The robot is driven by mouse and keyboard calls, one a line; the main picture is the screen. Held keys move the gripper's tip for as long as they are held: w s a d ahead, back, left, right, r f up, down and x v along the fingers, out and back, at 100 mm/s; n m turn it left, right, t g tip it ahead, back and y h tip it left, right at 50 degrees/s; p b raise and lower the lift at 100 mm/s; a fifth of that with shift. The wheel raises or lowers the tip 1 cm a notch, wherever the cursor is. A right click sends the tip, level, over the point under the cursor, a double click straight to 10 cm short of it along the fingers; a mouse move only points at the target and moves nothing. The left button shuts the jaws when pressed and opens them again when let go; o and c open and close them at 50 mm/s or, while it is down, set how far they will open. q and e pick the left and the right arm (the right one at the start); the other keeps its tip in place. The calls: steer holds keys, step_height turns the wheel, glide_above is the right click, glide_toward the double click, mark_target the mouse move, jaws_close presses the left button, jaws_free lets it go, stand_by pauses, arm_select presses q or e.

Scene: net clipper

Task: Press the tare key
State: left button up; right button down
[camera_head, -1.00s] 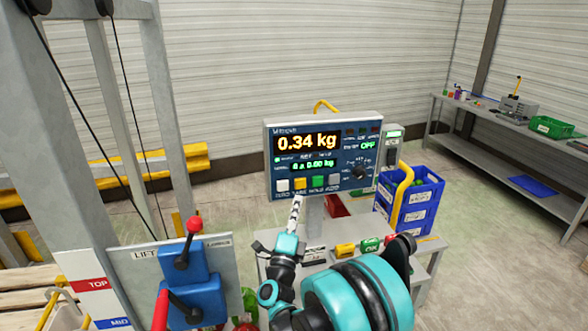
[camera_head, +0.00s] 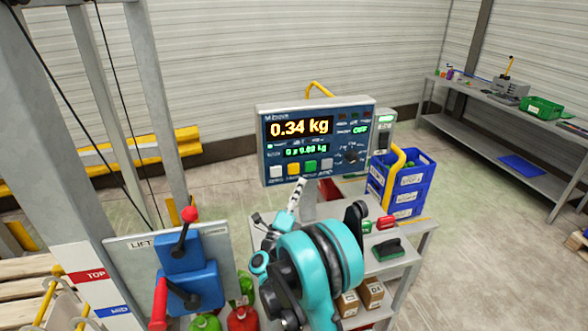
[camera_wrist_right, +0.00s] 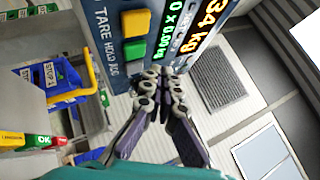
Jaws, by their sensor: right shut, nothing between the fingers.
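The scale indicator (camera_head: 345,125) is a blue-faced box reading 0.34 kg, with a row of keys along its lower edge. The yellow tare key (camera_head: 293,169) is second from the left, between a white key (camera_head: 277,171) and the green hold key (camera_head: 310,167). In the right wrist view the yellow key (camera_wrist_right: 135,22) sits beside the word TARE, with the green key (camera_wrist_right: 135,51) nearer my fingers. My right gripper (camera_head: 301,182) is shut and empty, its tips just below the yellow and green keys. Contact cannot be told. In the wrist view its fingertips (camera_wrist_right: 160,73) are by the panel edge. My left gripper is out of view.
A grey trolley (camera_head: 405,255) under the indicator carries a green-topped block (camera_head: 388,249) and a red block (camera_head: 385,222). Blue crates (camera_head: 405,190) stand at right, a workbench (camera_head: 480,130) farther back.

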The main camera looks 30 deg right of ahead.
mark_target(299, 166)
steer(key=shift+w+d, duration=0.2)
steer(key=shift+w, duration=0.6)
steer(key=shift+w+d, duration=0.15)
steer(key=shift+w, duration=0.6)
steer(key=shift+w+d, duration=0.2)
steer(key=shift+w, duration=0.6)
steer(key=shift+w, duration=0.1)
steer(key=shift+w+d, duration=0.1)
steer(key=shift+w, duration=0.2)
steer(key=shift+w+d+b, duration=0.1)
steer(key=shift+w+b, duration=0.2)
steer(key=shift+w, duration=0.05)
stand_by(0.5)
steer(key=shift+s+a+b, duration=0.2)
steer(key=shift+s+b, duration=0.1)
steer(key=shift+s, duration=0.5)
